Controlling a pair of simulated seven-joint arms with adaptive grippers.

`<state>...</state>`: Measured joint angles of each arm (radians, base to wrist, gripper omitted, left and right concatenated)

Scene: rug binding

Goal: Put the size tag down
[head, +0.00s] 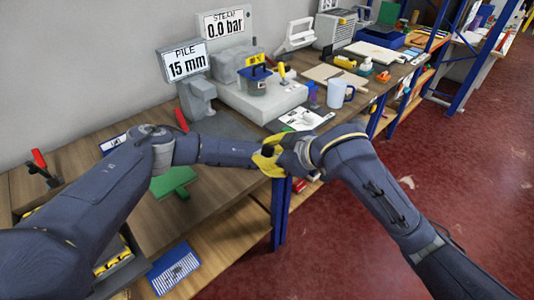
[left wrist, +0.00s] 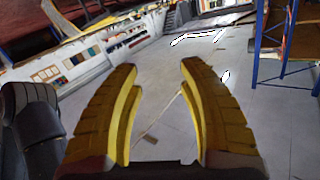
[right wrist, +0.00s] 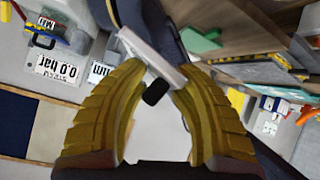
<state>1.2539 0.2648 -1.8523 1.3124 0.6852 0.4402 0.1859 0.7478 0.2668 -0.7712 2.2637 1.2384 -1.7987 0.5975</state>
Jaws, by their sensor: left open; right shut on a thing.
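My right gripper (right wrist: 158,75) is shut on a pale flat piece (right wrist: 148,52), which looks like the size tag, with a dark rounded bit just below it. In the head view the right gripper (head: 268,160) shows as yellow fingers over the bench's front edge, with the held piece too small to make out.
A red-handled clamp (head: 40,165) stands at left. Red floor lies right.

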